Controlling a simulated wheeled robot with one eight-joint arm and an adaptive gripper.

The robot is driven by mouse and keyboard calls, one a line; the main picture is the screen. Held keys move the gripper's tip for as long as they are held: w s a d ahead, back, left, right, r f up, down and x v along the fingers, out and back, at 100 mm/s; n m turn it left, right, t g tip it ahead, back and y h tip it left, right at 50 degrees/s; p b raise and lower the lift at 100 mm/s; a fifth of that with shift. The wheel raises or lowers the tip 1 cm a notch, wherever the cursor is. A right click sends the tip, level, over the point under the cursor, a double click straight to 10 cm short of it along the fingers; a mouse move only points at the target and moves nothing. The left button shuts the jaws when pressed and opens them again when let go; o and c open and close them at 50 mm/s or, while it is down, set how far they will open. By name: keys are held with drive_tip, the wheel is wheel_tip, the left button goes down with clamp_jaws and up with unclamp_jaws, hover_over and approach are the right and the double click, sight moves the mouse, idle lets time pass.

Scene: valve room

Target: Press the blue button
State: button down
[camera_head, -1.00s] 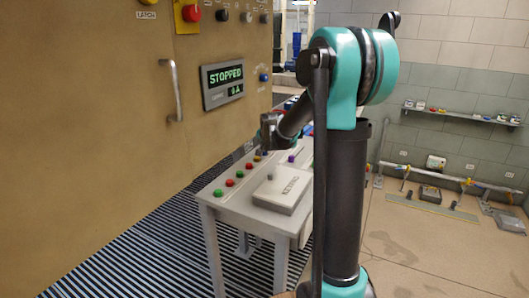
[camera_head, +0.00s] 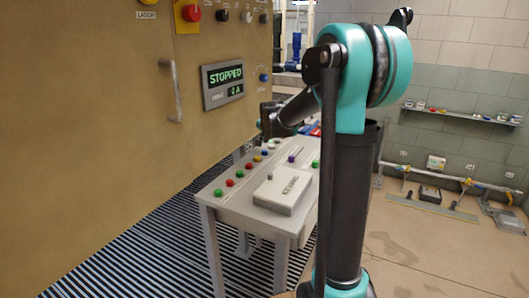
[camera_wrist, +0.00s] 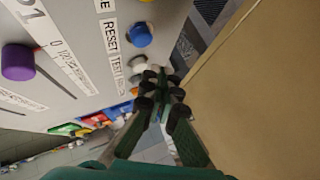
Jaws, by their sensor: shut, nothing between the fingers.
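A round blue button (camera_head: 264,152) is on the console table's far left edge, past the yellow one. In the wrist view a blue button (camera_wrist: 140,35) stands beside the label RESET, with a white button (camera_wrist: 137,63) next to it. My gripper (camera_wrist: 163,84) is shut and empty, its fingertips below and right of the blue button in that view, apart from it. In the head view my gripper (camera_head: 264,122) hangs above the console's far left corner, its fingers partly unclear.
The console (camera_head: 235,205) also carries red and green buttons, a purple knob (camera_head: 292,158) and a grey box (camera_head: 283,190). The tan cabinet (camera_head: 120,150) with a handle (camera_head: 176,92) stands close on the left. The display (camera_head: 223,84) reads STOPPED.

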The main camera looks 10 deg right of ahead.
drive_tip(key=shift+r, duration=1.4)
drive_tip(key=shift+s, duration=0.1)
